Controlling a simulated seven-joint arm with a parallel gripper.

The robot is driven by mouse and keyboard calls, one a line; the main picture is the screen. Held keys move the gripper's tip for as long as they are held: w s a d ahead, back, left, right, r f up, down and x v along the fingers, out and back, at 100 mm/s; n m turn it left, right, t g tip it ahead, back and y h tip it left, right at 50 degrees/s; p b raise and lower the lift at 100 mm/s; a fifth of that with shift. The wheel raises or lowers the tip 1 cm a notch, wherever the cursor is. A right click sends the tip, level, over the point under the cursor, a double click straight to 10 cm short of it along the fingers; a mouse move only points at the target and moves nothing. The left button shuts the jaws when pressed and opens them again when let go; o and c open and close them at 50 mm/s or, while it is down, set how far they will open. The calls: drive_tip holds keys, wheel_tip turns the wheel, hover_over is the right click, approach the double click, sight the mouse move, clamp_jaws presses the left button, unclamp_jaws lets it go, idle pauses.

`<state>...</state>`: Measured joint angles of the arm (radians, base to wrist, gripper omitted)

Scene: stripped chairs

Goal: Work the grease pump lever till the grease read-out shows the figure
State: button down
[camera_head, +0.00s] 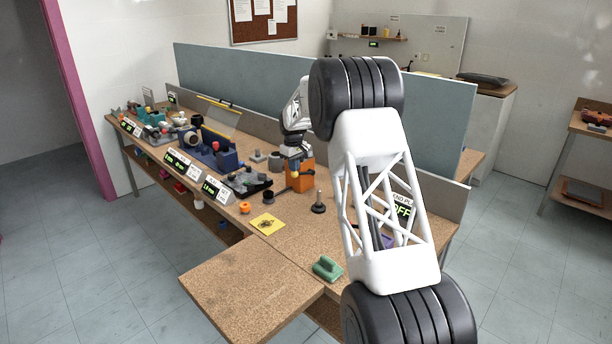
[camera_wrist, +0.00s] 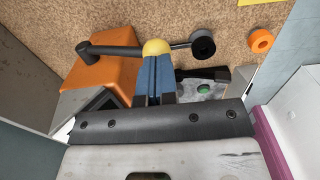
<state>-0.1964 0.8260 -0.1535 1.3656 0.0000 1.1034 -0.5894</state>
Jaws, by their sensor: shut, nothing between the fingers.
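The grease pump appears to be the orange block (camera_head: 300,177) on the bench, partly covered by my gripper. In the wrist view the orange block (camera_wrist: 105,72) is at upper left, with a dark lever arm (camera_wrist: 112,48) reaching right to a yellow ball knob (camera_wrist: 157,46). My gripper (camera_wrist: 155,62) is shut and empty, its blue fingers pointing at the knob and overlapping its lower edge; I cannot tell whether they touch. A dark spout points right to a dark cup (camera_wrist: 203,43). No grease read-out can be told apart with a legible figure.
An orange ring (camera_wrist: 260,40) lies right of the cup. Labelled displays (camera_head: 217,189) and machines line the bench leftwards. A stamp-like dark handle (camera_head: 318,205), a yellow note (camera_head: 267,224) and a green block (camera_head: 327,268) stand nearer. The front bench extension (camera_head: 250,285) is clear. A grey partition (camera_head: 260,85) runs behind.

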sight(294, 174)
drive_tip(key=shift+f, duration=3.3)
drive_tip(key=shift+r, duration=6.05)
